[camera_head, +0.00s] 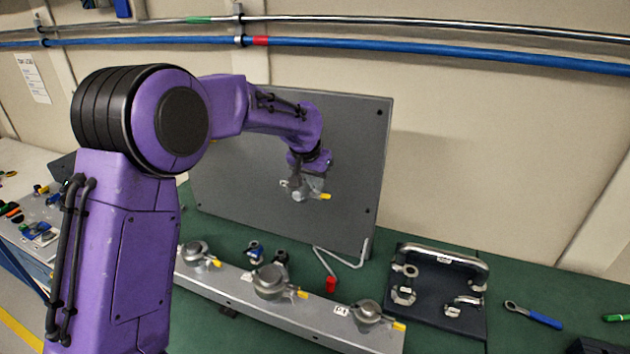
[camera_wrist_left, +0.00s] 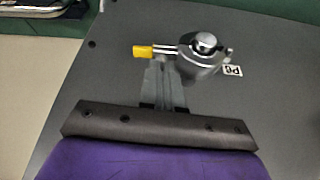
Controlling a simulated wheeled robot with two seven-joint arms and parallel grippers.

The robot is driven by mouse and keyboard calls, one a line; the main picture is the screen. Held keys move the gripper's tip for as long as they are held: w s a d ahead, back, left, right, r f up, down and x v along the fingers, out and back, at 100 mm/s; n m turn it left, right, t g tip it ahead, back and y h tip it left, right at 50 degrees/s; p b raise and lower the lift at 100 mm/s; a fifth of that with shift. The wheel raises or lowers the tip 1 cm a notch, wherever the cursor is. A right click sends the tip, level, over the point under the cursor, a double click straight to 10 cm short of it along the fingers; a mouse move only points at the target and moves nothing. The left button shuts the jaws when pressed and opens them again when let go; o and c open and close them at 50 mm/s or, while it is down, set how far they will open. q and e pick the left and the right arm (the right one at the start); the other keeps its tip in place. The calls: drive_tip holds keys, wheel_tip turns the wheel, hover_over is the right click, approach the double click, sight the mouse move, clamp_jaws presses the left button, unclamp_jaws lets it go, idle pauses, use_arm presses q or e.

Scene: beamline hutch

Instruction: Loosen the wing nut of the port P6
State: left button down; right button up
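Port P6 is a round grey metal fitting (camera_wrist_left: 203,62) with a "P6" label (camera_wrist_left: 232,71) on the grey upright panel (camera_head: 345,150). Its wing nut has a yellow end (camera_wrist_left: 143,51) pointing left in the wrist view, on thin metal rods; the yellow end also shows in the head view (camera_head: 325,196). My left gripper (camera_wrist_left: 166,64) is at this port, its grey fingertips close together at the rods between the yellow end and the fitting. Whether they grip the wing nut or only touch it is unclear. My right gripper is out of view.
A grey rail in front carries several similar clamped ports, one at the middle (camera_head: 270,281) and one at right (camera_head: 367,312). A dark board with metal pipe parts (camera_head: 458,318) and a blue-handled wrench (camera_head: 535,315) lie on the green bench (camera_head: 560,285).

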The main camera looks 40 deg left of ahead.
use_arm(q)
drive_tip(key=shift+s+f, duration=0.15)
drive_tip(key=shift+f, duration=0.15)
drive_tip(key=c, duration=1.3)
unclamp_jaws()
drive_tip(key=shift+r, duration=0.15)
drive_tip(key=shift+r, duration=0.1)
drive_tip(key=shift+r, duration=0.2)
drive_tip(key=b+v, duration=0.2)
drive_tip(key=v, duration=0.8)
